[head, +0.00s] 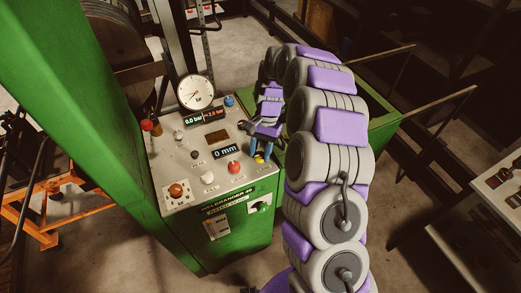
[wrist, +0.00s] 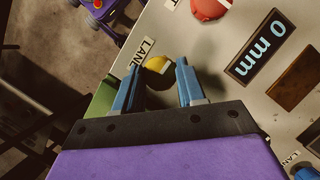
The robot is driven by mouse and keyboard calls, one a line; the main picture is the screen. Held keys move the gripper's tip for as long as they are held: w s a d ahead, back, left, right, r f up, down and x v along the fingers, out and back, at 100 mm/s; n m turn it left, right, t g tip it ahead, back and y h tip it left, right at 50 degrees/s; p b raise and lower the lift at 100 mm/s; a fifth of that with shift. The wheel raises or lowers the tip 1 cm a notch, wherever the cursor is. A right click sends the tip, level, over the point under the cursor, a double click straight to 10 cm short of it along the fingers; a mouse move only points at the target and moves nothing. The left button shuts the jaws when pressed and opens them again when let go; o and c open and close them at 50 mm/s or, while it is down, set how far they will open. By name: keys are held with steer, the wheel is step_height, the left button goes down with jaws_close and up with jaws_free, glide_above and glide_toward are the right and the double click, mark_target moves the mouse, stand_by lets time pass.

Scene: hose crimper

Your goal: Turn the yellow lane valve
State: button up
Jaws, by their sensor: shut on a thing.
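The yellow lane valve (wrist: 158,64) is a small round yellow knob on the pale control panel, beside a label that reads "LAN" in the wrist view. In the head view a bit of the yellow valve (head: 259,158) shows at the panel's right edge, below my fingers. My gripper (wrist: 157,74) has its two blue fingers on either side of the valve and is shut on it. In the head view my gripper (head: 264,149) comes down from above at the panel's right side. The fingers partly hide the valve, and its turn angle cannot be read.
The panel also carries a red button (head: 234,167), a "0 mm" display (head: 227,153), a pressure display (head: 205,115) reading 0.0 bar, a round gauge (head: 195,92) and a blue knob (head: 229,100). A green machine column (head: 95,110) rises on the left.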

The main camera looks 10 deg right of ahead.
steer(key=shift+r+p, duration=0.2)
steer(key=shift+p, duration=0.1)
steer(key=m+y+p, duration=0.1)
steer(key=m+p, duration=0.2)
steer(key=p, duration=0.1)
steer(key=shift+d+r+t, duration=0.1)
steer(key=shift+r+t, duration=0.05)
steer(key=shift+t, duration=0.15)
steer(key=m+p, duration=0.2)
steer(key=p, duration=0.1)
steer(key=m+t+p, duration=0.1)
steer(key=m+p, duration=0.1)
steer(key=m+t+y+p, duration=0.1)
steer(key=m+p, duration=0.1)
steer(key=p, duration=0.1)
steer(key=shift+s+m+p, duration=0.25)
steer(key=shift+m+p, duration=0.05)
steer(key=m+t+p, duration=0.2)
steer(key=m+p, duration=0.2)
steer(key=shift+s+p, duration=0.1)
steer(key=shift+p, duration=0.2)
steer(key=shift+f+m+t+p, duration=0.15)
steer(key=shift+m+t+p, duration=0.2)
steer(key=shift+m+p, duration=0.45)
steer(key=shift+f+m+t+p, duration=0.1)
steer(key=shift+m+t+p, duration=0.25)
steer(key=shift+m, duration=0.85)
steer(key=shift+d, duration=0.1)
